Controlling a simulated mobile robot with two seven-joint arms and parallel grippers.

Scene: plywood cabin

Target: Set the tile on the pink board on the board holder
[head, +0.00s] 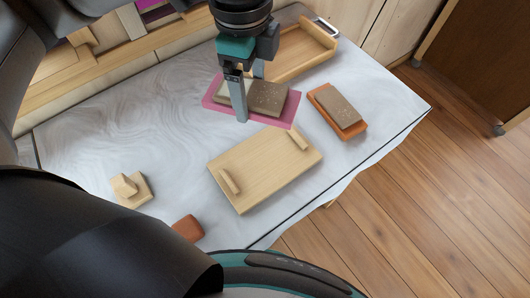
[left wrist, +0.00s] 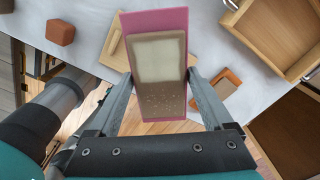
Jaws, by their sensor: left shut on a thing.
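The pink board (head: 293,108) is in my left gripper (head: 241,112), whose near finger reaches past its front edge. In the left wrist view the fingers of the left gripper (left wrist: 162,75) stand at both long sides of the pink board (left wrist: 155,20). The board looks raised above the table. The tile (head: 268,97) lies on it, brown and speckled with a pale patch; it also shows in the left wrist view (left wrist: 160,95). A flat wooden piece with two raised bars (head: 265,165) lies in front, perhaps the board holder. My right gripper is not seen.
An orange tray (head: 358,130) with a brown speckled slab stands to the right. A wooden tray (head: 290,72) is behind. A small wooden stand (head: 131,190) and an orange-brown block (head: 188,228) are at the front left. The table's left middle is clear.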

